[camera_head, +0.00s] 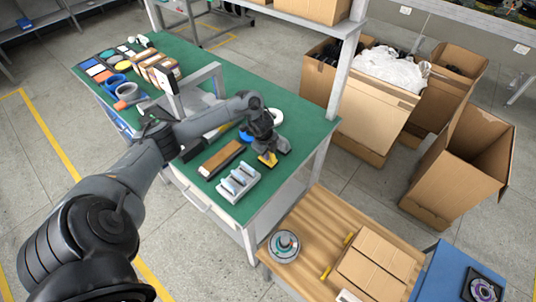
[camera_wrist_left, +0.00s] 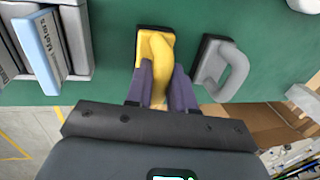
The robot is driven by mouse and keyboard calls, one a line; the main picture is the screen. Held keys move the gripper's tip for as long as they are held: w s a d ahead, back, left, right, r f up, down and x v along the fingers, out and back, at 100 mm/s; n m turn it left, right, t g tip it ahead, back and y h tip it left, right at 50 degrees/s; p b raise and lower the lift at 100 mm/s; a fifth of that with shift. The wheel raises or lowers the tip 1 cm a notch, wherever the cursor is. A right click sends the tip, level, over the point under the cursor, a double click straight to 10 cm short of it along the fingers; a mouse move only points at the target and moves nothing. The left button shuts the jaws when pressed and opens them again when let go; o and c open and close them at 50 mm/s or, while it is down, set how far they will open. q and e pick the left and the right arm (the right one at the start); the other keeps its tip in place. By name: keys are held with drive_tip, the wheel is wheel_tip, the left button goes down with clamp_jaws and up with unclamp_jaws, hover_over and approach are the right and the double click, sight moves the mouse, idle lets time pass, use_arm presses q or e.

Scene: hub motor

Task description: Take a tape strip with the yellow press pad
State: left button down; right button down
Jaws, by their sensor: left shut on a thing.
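My left gripper (camera_head: 266,153) is over the front right part of the green bench (camera_head: 232,88). In the left wrist view its two fingers (camera_wrist_left: 162,92) are shut on the handle of the yellow press pad (camera_wrist_left: 155,48), which has a dark base. A light grey holder with several bars (camera_head: 238,182) lies to the left; no tape strip is clearly recognisable. My right gripper is not in view.
A brown-topped box (camera_head: 221,158) lies left of the grey holder. A wooden table (camera_head: 318,232) in front carries a round hub motor part (camera_head: 284,246) and a cardboard box (camera_head: 372,262). Open cartons (camera_head: 460,165) stand at the right. A grey shelf post (camera_head: 346,70) rises by the bench.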

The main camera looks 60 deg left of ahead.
use_arm(q)
drive_tip(key=shift+r, duration=0.65)
drive_tip(key=r, duration=0.1)
drive_tip(key=r+p, duration=0.1)
drive_tip(key=r, duration=0.1)
drive_tip(key=shift+d+r, duration=0.15)
drive_tip(key=shift+d, duration=0.2)
drive_tip(key=d+r+p, duration=0.5)
drive_tip(key=d+r, duration=0.1)
drive_tip(key=d, duration=0.5)
drive_tip(key=shift+w+r, duration=0.15)
drive_tip(key=shift+w, duration=0.05)
drive_tip(key=c, duration=1.7)
unclamp_jaws()
clamp_jaws()
drive_tip(key=shift+m, duration=0.3)
